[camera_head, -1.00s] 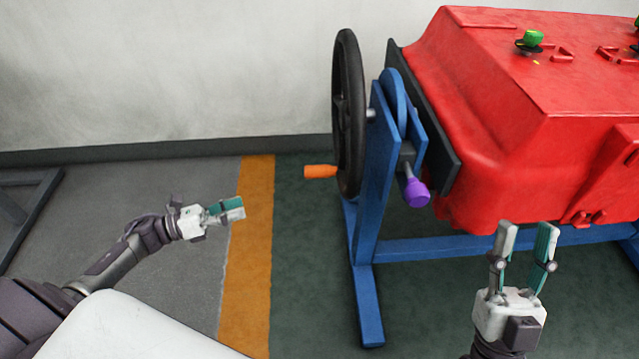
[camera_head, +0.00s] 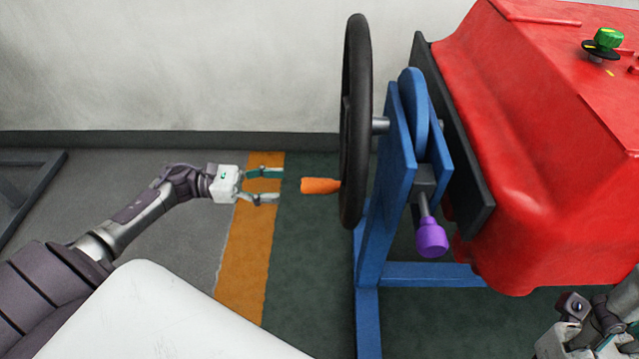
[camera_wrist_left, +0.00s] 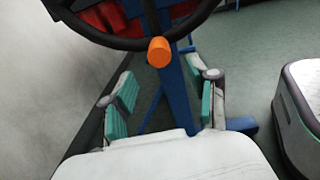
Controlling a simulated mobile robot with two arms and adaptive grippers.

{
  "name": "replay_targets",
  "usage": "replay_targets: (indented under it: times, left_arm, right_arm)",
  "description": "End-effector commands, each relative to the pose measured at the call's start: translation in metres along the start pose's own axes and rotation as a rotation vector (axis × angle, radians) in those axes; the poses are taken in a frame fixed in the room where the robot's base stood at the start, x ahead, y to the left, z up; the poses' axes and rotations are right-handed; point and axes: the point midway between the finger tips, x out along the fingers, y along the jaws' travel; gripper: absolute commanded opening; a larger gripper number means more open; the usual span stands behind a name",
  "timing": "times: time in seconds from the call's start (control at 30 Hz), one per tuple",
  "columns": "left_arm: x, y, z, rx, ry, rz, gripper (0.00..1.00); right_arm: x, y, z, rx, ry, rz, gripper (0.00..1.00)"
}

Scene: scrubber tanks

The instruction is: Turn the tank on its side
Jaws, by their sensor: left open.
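The red tank (camera_head: 545,140) is mounted on a blue stand (camera_head: 385,200) at the right of the head view. A black handwheel (camera_head: 355,120) with an orange handle (camera_head: 320,186) is on the stand's left side. A purple knob (camera_head: 431,238) on a short rod sits below the blue disc. My left gripper (camera_head: 272,185) is open and empty, just left of the orange handle. The left wrist view shows the handle (camera_wrist_left: 159,52) ahead, between and above the fingers. My right gripper (camera_head: 575,335) is partly cut off at the lower right; its fingertips do not show clearly.
A green knob (camera_head: 604,43) is on top of the tank. An orange stripe (camera_head: 245,240) runs along the floor under my left gripper. A pale wall (camera_head: 180,70) is behind. A dark metal frame (camera_head: 35,190) stands at the far left.

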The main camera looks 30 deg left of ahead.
Motion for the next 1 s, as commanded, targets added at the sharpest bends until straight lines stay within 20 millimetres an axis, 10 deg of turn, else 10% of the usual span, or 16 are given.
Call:
replay_targets:
  times: [0.43,0.9,1.0]
  left_arm:
    - [0.086,0.000,0.000,0.001,-0.002,0.000,0.59]
    - [0.099,0.000,0.000,-0.001,0.001,0.001,0.59]
    - [0.099,0.000,0.000,-0.001,0.000,0.001,0.42]
  right_arm:
    - [-0.012,0.000,0.003,0.000,-0.002,0.000,0.40]
    - [-0.013,0.000,0.003,0.000,-0.002,0.000,0.40]
    - [-0.013,0.000,0.003,0.000,-0.002,0.000,0.40]
